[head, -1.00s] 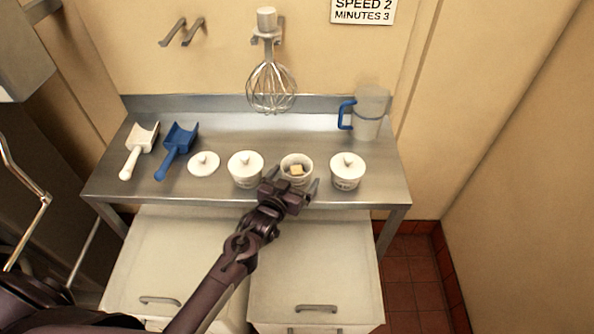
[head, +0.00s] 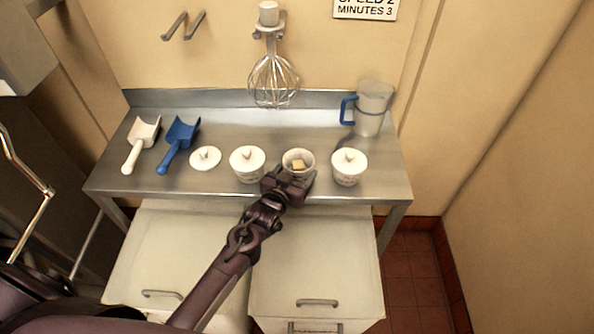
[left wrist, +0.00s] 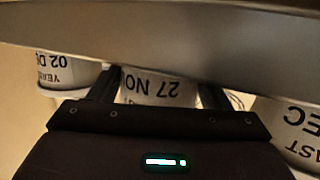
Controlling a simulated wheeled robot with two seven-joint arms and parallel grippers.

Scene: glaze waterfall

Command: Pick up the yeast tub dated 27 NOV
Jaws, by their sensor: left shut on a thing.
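The tub marked 27 NO, the rest of its label hidden (left wrist: 158,84), is between my left gripper's fingers in the left wrist view, its print upside down. In the head view this white tub (head: 308,158) is uncovered, with a pale yellow block inside, and stands near the table's front edge. My left gripper (head: 289,177) is shut on it from the front and hides its lower part. A lidded white tub (head: 247,168) stands to its left and another (head: 348,170) to its right. My right gripper is out of view.
A loose white lid (head: 205,159), a blue scoop (head: 178,142) and a white scoop (head: 140,142) lie on the left of the steel table (head: 240,120). A jug (head: 371,110) stands at the back right. A whisk (head: 273,80) hangs above. Bins are below.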

